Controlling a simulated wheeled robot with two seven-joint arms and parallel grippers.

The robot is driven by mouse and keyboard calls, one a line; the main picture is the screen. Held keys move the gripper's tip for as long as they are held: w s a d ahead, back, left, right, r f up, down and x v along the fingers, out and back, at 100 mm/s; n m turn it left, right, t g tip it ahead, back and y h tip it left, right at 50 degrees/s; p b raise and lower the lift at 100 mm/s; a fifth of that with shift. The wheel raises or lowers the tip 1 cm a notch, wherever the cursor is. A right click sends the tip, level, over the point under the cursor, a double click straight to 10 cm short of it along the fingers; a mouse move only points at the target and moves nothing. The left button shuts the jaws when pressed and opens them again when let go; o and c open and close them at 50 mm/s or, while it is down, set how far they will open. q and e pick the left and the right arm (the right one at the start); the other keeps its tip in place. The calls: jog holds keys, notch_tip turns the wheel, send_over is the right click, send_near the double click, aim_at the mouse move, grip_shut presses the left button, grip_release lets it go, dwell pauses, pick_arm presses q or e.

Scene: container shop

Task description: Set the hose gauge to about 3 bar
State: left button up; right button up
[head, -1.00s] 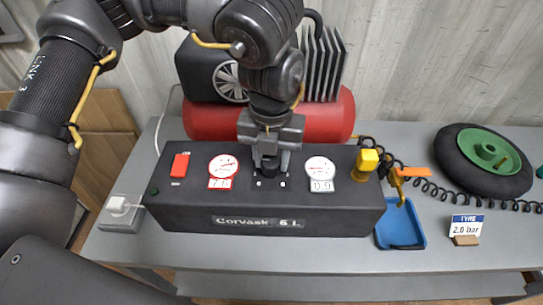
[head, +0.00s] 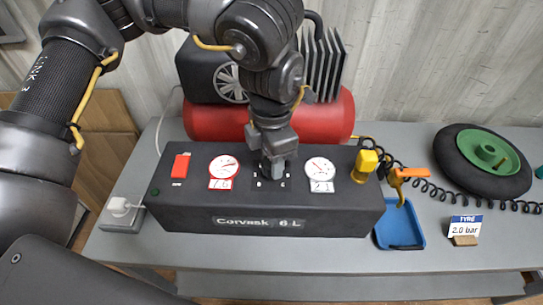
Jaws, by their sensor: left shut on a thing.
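The hose gauge is likely the right white dial (head: 320,167) on the black compressor panel (head: 190,212); its small display seems to read about 2.1. The left dial (head: 223,166), rimmed in red, shows about 7.6. My left gripper (head: 276,166) points down between the two dials and is shut on the dark regulator knob, which its fingers mostly hide. The gripper is turned at an angle to the panel's edge. My right gripper is not in view.
A red switch (head: 180,166) sits at the panel's left and a yellow valve knob (head: 366,161) at its right. A blue tray (head: 402,238), coiled hose, tyre (head: 452,160) and a "TYRE 2.0 bar" card (head: 466,226) lie right. The front of the bench is clear.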

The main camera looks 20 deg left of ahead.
pick_arm(q)
jog(key=m, duration=0.4)
jog(key=shift+w+r+m, duration=0.1)
jog(key=shift+m, duration=0.6)
jog(key=o, duration=1)
jog(key=shift+r, duration=5.4)
